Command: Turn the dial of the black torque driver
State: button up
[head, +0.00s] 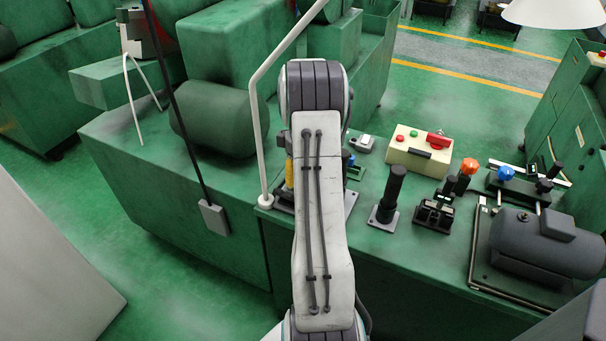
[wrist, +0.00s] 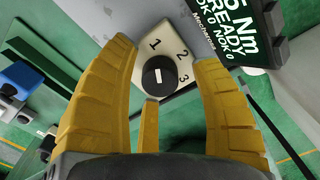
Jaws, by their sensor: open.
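The black round dial (wrist: 159,76) shows in the wrist view with a short white mark on its face. It sits on a cream plate (wrist: 172,42) printed 1, 2 and 3. A black display (wrist: 246,36) beside the plate reads Nm, READY, OK 0 and NOK 0. My gripper (wrist: 165,55) is open, its yellow fingers spread to the left and right of the dial in the picture, with a third finger below it. I cannot tell whether any finger touches the dial. In the head view my arm hides the dial and most of the gripper; a bit of yellow finger shows.
In the head view a cream button box (head: 419,147), a black upright handle (head: 391,192), an orange-red knob (head: 469,166), a blue knob (head: 506,173) and a dark grey motor (head: 545,245) stand right of my arm on the green bench. A white post (head: 257,150) rises close on the left.

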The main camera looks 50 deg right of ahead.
grip_shut()
dwell(0.5)
jog(key=shift+m, duration=0.4)
jog(key=m, duration=0.5)
jog(key=shift+m, duration=0.3)
jog(key=m, duration=0.5)
jog(key=shift+s+f+m, duration=0.1)
jog(key=shift+m, duration=0.2)
grip_release()
